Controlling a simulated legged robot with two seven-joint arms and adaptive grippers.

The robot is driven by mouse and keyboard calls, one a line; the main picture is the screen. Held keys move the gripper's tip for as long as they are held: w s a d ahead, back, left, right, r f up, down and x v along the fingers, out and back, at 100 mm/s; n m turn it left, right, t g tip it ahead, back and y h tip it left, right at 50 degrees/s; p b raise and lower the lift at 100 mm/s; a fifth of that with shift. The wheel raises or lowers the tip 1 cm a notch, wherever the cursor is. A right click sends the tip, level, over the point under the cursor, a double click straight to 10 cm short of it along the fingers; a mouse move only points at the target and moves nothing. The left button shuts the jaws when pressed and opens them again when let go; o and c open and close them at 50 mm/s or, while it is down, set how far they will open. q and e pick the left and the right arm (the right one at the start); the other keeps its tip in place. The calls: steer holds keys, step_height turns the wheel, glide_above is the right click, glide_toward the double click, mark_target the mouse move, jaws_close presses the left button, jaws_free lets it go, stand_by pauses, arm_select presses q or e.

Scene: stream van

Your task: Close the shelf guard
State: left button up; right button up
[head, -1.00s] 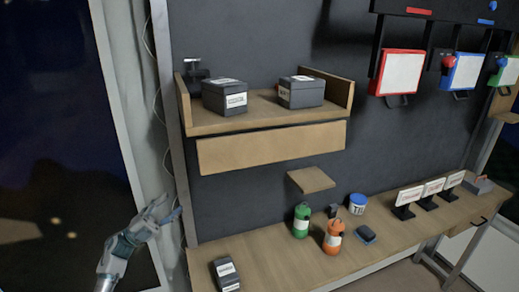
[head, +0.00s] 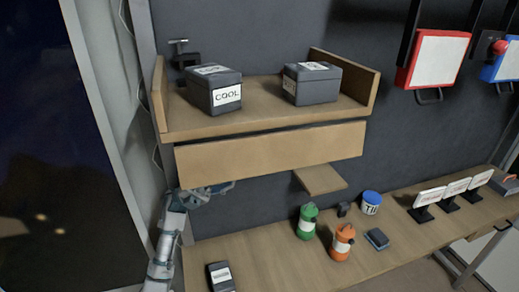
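The shelf guard (head: 270,152) is a long wooden board hanging down along the front of the wall shelf (head: 265,118), below its front edge. The shelf has raised side walls and an open front above the board. My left gripper (head: 218,190) is at the lower left end of the guard, just under its bottom edge. Part of it seems hidden by the board, and I cannot tell whether it touches it or how far the fingers are apart. My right gripper is not in view.
Two dark boxes, one labelled COOL (head: 213,92) and another (head: 311,83), stand on the shelf. A small wooden ledge (head: 320,179) sits below the guard. The workbench (head: 285,262) holds a green bottle (head: 307,222), an orange bottle (head: 342,243) and a blue-white tub (head: 371,203).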

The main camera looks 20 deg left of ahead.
arm_select(q)
steer(key=p, duration=0.3)
glide_toward(274, 157)
steer(key=w+d+r, duration=0.1)
steer(key=d, duration=0.1)
steer(key=w+d+r, duration=0.2)
steer(key=d, duration=0.1)
steer(key=shift+d, duration=0.3)
steer(key=shift+r, duration=0.3)
steer(key=shift+s+a+r+p, duration=0.1)
steer(key=shift+a+r+p, duration=0.15)
steer(key=shift+p, duration=0.1)
steer(key=shift+a, duration=0.1)
steer(key=shift+d+r, duration=0.1)
steer(key=shift+d, duration=0.7)
steer(key=c, duration=0.5)
steer(key=shift+d, duration=0.15)
steer(key=c, duration=0.5)
steer(key=shift+s, duration=0.1)
jaws_close()
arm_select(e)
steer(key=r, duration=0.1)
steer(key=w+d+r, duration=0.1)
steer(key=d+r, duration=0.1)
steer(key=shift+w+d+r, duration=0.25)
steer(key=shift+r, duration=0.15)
